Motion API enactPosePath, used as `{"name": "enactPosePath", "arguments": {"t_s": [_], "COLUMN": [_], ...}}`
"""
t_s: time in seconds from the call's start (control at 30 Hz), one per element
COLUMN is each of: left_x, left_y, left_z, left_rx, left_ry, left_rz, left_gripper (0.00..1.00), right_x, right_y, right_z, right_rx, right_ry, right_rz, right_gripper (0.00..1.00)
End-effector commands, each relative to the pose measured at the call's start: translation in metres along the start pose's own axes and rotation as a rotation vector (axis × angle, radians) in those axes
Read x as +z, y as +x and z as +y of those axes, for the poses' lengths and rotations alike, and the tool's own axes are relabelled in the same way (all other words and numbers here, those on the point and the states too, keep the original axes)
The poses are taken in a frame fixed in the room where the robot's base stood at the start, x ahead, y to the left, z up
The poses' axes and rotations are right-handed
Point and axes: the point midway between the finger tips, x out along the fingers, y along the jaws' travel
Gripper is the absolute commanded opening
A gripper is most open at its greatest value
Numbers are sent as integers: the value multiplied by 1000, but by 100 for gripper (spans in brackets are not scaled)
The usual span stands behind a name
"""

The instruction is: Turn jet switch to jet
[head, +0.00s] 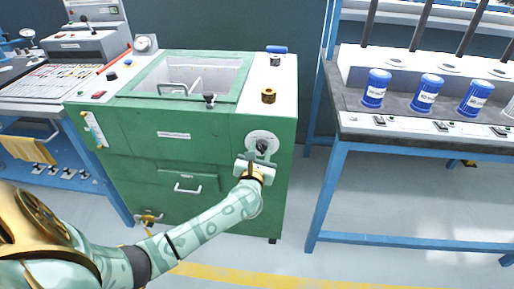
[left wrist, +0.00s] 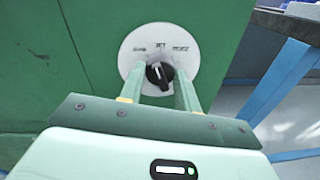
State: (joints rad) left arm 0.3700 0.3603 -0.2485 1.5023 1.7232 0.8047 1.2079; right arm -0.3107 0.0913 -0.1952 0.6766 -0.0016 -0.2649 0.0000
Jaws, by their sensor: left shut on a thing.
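The jet switch is a black rotary knob (head: 262,145) on a round white plate (head: 262,137), high on the right of the green cabinet's front. The knob also shows in the left wrist view (left wrist: 158,73), under small labels; the top one reads "JET", and the side ones are too blurred to read surely. The knob looks slightly tilted, but I cannot tell surely which label it points to. My left gripper (head: 257,161) is at the plate, its two fingers on either side of the knob and shut on it. My right gripper is out of view.
The green cabinet (head: 150,160) has a glazed lid and drawer handles; black and brass knobs stand on its top. A blue-framed bench (head: 335,185) with blue cans (head: 376,88) stands to the right, past a floor gap. Another bench (head: 40,105) is at left.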

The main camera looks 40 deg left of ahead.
Motion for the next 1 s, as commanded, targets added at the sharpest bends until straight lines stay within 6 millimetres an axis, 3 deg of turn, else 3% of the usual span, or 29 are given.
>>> {"name": "enactPosePath", "arguments": {"t_s": [0.17,0.5,1.0], "left_x": [5,2,0], "left_y": [-1,0,0], "left_z": [0,-1,-2], "left_rx": [1,3,3], "left_ry": [134,315,368], "left_rz": [9,22,26], "left_gripper": [10,10,10], "right_x": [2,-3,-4], "right_y": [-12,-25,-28], "right_z": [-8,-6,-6], "right_rx": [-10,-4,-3], "right_ry": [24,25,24], "right_rz": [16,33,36], "right_gripper": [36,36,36]}}
